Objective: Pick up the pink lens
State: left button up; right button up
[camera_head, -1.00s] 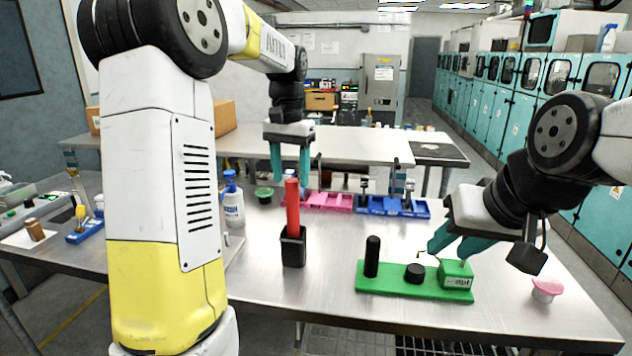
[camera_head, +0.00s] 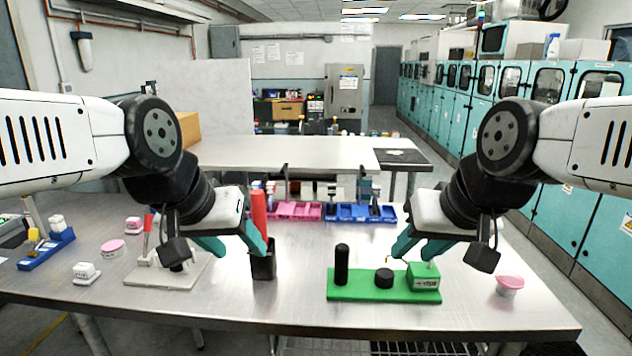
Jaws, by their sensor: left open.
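Two round things with pink tops could be the pink lens. One is a small cup with a pink top (camera_head: 509,283) at the right of the table, right of the green board. The other is a low pink-topped disc (camera_head: 112,247) on the left of the table. My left gripper (camera_head: 233,245) is open, low over the table between the grey board and the black holder. My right gripper (camera_head: 414,252) has its fingers apart above the right end of the green board, left of the pink-topped cup. Neither gripper is at a pink-topped thing.
A red stick (camera_head: 259,208) stands in a black holder (camera_head: 263,268) close by my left gripper. The green board (camera_head: 361,292) carries black pegs and a green block. A grey board (camera_head: 141,280) lies at left. Pink (camera_head: 296,210) and blue (camera_head: 352,213) trays stand behind.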

aim_at(508, 278)
jog(key=u, duration=0.5)
jog(key=z, duration=1.9)
jog(key=i+l+u, duration=0.1)
jog(key=u, duration=0.2)
jog(key=i+l+u, duration=0.2)
jog(key=u, duration=0.15)
